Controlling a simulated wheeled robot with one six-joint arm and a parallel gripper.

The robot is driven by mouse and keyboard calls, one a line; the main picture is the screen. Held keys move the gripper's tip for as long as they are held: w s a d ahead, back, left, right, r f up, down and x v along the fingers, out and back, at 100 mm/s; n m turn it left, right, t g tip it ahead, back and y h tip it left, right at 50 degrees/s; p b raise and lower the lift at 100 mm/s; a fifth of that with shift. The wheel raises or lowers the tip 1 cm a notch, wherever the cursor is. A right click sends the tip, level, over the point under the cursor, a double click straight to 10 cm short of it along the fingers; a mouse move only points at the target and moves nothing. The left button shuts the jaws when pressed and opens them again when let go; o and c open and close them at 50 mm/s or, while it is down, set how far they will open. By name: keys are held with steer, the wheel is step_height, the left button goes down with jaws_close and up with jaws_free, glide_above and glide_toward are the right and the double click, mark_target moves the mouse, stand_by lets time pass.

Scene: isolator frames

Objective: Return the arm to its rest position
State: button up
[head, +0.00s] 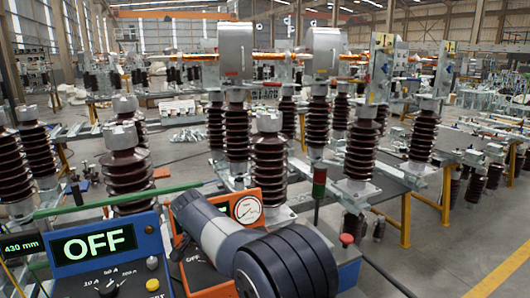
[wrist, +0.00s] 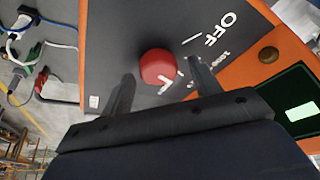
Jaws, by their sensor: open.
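My gripper (wrist: 160,78) is open in the wrist view, with its two dark fingers spread apart. A red round knob (wrist: 157,66) shows between and beyond the fingertips, on a grey panel (wrist: 120,28) marked OFF. Nothing is seen held, and I cannot tell how far the fingers are from the knob. In the head view my grey and dark blue arm lies low in the middle, in front of an orange box with a round gauge (head: 248,209). The fingers cannot be made out there.
A blue panel (head: 150,232) with an OFF display and dials stands at the lower left. Brown ribbed insulators (head: 270,160) on metal frames fill the middle. Cables with plugs (wrist: 40,60) hang at the left in the wrist view.

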steer(key=n+y, duration=0.1)
steer(key=n, duration=0.2)
steer(key=n+y+b, duration=0.1)
steer(key=n, duration=0.2)
steer(key=shift+d, duration=0.1)
steer(key=shift+d+n+g+y+b, duration=0.15)
steer(key=shift+n+y+b, duration=0.35)
steer(key=shift+n, duration=0.9)
steer(key=shift+a+n+g+y+b, duration=0.2)
steer(key=shift+n+y, duration=0.5)
steer(key=shift+n, duration=0.7)
steer(key=shift+b+v, duration=0.35)
steer(key=shift+v, duration=2.65)
